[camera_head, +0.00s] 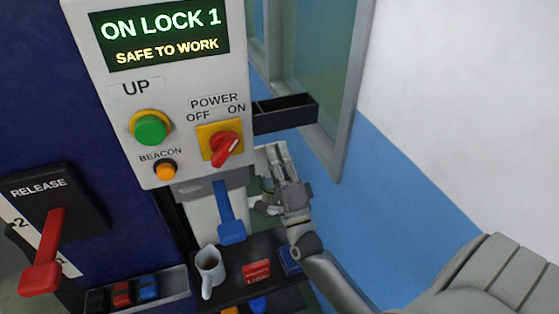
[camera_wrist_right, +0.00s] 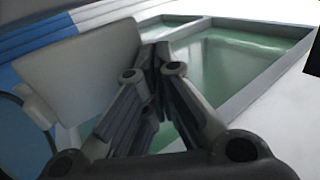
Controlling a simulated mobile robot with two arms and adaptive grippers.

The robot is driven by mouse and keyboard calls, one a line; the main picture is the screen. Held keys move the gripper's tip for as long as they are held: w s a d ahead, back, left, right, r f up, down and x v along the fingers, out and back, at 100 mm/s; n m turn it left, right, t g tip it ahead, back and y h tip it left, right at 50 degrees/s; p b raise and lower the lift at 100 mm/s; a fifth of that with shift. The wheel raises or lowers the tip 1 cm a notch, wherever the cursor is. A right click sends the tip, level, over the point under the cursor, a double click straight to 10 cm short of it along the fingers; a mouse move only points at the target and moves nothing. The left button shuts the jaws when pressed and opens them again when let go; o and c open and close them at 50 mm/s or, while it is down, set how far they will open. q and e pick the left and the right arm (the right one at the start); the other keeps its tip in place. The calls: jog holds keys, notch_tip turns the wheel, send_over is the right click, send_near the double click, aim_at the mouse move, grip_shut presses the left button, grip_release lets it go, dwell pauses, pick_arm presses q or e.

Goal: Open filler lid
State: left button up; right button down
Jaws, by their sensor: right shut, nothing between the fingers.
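My right gripper (camera_head: 273,155) is below and right of the control box, beside the pale housing (camera_head: 203,212) with a blue lever (camera_head: 229,212). Its fingers point up and are together, with nothing between them. In the right wrist view the shut fingers (camera_wrist_right: 156,58) reach toward a pale flat plate (camera_wrist_right: 85,65) on their left. I cannot tell whether this plate is the filler lid, or whether the fingers touch it. No filler lid can be clearly made out in the head view. My left gripper is out of view.
The control box (camera_head: 120,70) reads "ON LOCK 1, SAFE TO WORK". A black tray (camera_head: 286,112) juts out at its right, near a window frame. A red release lever (camera_head: 50,245) is at left. A jug (camera_head: 209,268) and a red item (camera_head: 256,272) stand on the shelf below.

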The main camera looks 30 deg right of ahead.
jog(key=shift+w+d+r, duration=0.1)
jog(key=shift+w, duration=0.25)
dwell(0.4)
